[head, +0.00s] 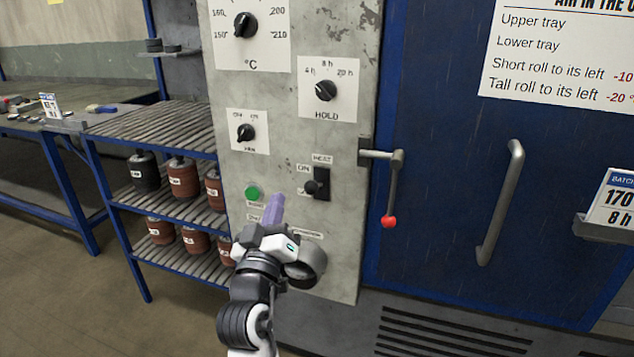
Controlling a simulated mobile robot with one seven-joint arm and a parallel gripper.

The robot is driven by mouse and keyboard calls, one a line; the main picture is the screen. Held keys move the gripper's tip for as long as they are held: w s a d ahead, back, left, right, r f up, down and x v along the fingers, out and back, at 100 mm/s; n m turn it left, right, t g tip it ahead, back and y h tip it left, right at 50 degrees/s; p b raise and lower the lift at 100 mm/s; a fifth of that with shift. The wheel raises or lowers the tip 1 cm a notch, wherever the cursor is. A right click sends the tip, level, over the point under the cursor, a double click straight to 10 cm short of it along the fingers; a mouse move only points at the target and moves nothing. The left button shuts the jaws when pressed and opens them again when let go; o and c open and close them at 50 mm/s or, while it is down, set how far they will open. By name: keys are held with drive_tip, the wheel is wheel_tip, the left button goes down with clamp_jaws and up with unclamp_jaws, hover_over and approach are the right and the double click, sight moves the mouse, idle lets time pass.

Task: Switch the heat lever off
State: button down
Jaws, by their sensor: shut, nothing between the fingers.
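The heat lever (312,187) is a black knob on a dark upright plate on the grey control panel (345,110), under a "HEAT" label. "ON" is printed beside the plate's upper part. The knob sits in front of the lower part and partly covers the lower label. I cannot tell its exact setting. My gripper (277,200), white with purple fingers, is shut and empty. In the picture its tips are below and left of the lever, apart from it, near the green button (252,193). My gripper hides part of the panel's lower labels.
Dials for temperature (244,25), hold (326,90) and fan (246,133) are above. A red-tipped door latch (390,190) hangs right of the lever, beside the blue oven door (440,140) with its long handle (500,200). A rack (160,128) with several rolls stands left.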

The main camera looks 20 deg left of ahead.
drive_tip(key=shift+w+d+f+h, duration=0.3)
drive_tip(key=shift+d+h, duration=0.1)
drive_tip(key=shift+d, duration=0.05)
wheel_tip(320, 180, up, 4)
drive_tip(key=p, duration=0.4)
hover_over(316, 187)
drive_tip(key=s+a, duration=0.2)
drive_tip(key=a, duration=0.2)
drive_tip(key=f, duration=0.1)
drive_tip(key=d+f, duration=0.1)
drive_tip(key=f, duration=0.2)
drive_tip(key=shift+w+d, duration=0.1)
drive_tip(key=shift+d, duration=0.2)
drive_tip(key=shift+f, duration=0.1)
